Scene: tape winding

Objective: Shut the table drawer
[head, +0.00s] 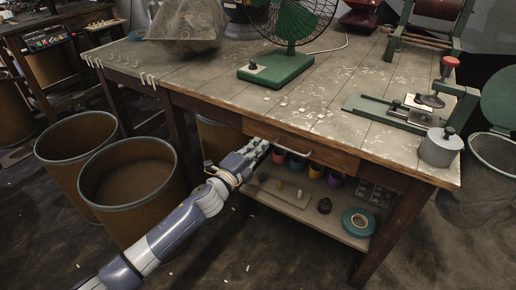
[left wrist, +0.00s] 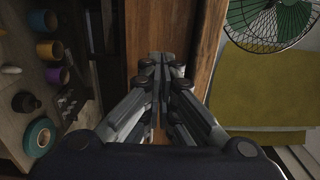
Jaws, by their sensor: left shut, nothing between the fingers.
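The table drawer (head: 325,157) is a wooden front with a pale bar handle (head: 296,149), set under the front edge of the worn workbench (head: 330,75). I cannot tell how far it stands out from the table. My left gripper (head: 262,146) is shut and empty, with its fingertips close to the left part of the drawer front, left of the handle. I cannot tell whether they touch it. In the left wrist view the closed fingers (left wrist: 158,65) point along brown wood beside the bench edge. My right gripper is in neither view.
A green fan (head: 276,68), a clear bin (head: 187,25) and a green device (head: 410,110) stand on the bench. Below, a shelf holds coloured cups and a teal tape roll (head: 359,221). Two brown barrels (head: 133,182) stand left of my left arm.

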